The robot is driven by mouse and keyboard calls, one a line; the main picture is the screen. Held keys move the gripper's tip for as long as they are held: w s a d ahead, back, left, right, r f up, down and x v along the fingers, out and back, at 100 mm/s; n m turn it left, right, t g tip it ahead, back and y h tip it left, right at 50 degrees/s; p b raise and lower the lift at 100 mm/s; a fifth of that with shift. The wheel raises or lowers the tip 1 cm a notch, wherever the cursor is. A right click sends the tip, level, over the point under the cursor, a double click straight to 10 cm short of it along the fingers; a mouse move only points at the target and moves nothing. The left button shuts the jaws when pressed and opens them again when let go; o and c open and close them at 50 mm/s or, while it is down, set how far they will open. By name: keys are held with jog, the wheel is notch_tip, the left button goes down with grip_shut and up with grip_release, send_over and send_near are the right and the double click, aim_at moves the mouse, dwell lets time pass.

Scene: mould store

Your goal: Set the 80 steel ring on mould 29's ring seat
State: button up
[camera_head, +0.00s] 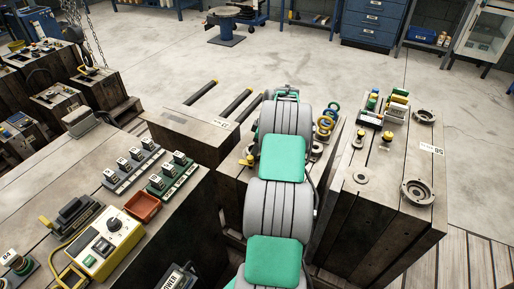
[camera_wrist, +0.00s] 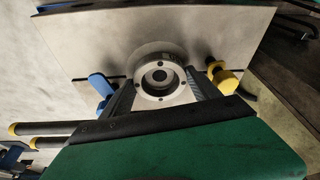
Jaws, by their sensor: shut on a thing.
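In the wrist view, my gripper (camera_wrist: 160,84) is shut on a pale steel ring (camera_wrist: 160,97) with small holes in its face, one finger on each side. Through the ring's opening a dark round recess shows. A grey mould top (camera_wrist: 90,45) lies behind the ring, with shadow around it. I cannot tell whether the ring touches that surface. No number is readable on the ring or this mould top. In the head view my arm reaches over the middle block (camera_head: 233,168) and hides the ring and most of my gripper.
In the head view, the right block (camera_head: 380,205) carries metal rings and yellow knobs. A bench with switches (camera_head: 130,165) stands left. Open floor lies beyond.

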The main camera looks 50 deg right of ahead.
jog(key=shift+f, duration=0.2)
dwell(0.4)
jog(key=o, duration=1.9)
jog(key=v, duration=0.8)
jog(key=shift+p, duration=0.4)
jog(key=w+a+r+m+p, duration=0.1)
jog(key=a+r+p, duration=0.3)
jog(key=a+r, duration=0.75)
jog(key=w+a+r+m+p, duration=0.15)
jog(key=a+r+p, duration=0.35)
jog(key=a+r, duration=0.65)
jog(key=s+a+r+m+p, duration=0.1)
jog(key=s+a+p, duration=0.1)
jog(key=s+a, duration=0.3)
jog(key=s+a+r+m+h+p, duration=0.1)
jog(key=s+a+p, duration=0.1)
jog(key=s+a, duration=0.3)
jog(key=s+a+r+m+p, duration=0.1)
jog(key=s+a+r+p, duration=0.1)
jog(key=s+a, duration=0.4)
jog(key=shift+a+r+t+p, duration=0.15)
jog(key=shift+a+t+p, duration=0.3)
jog(key=shift+a, duration=2.15)
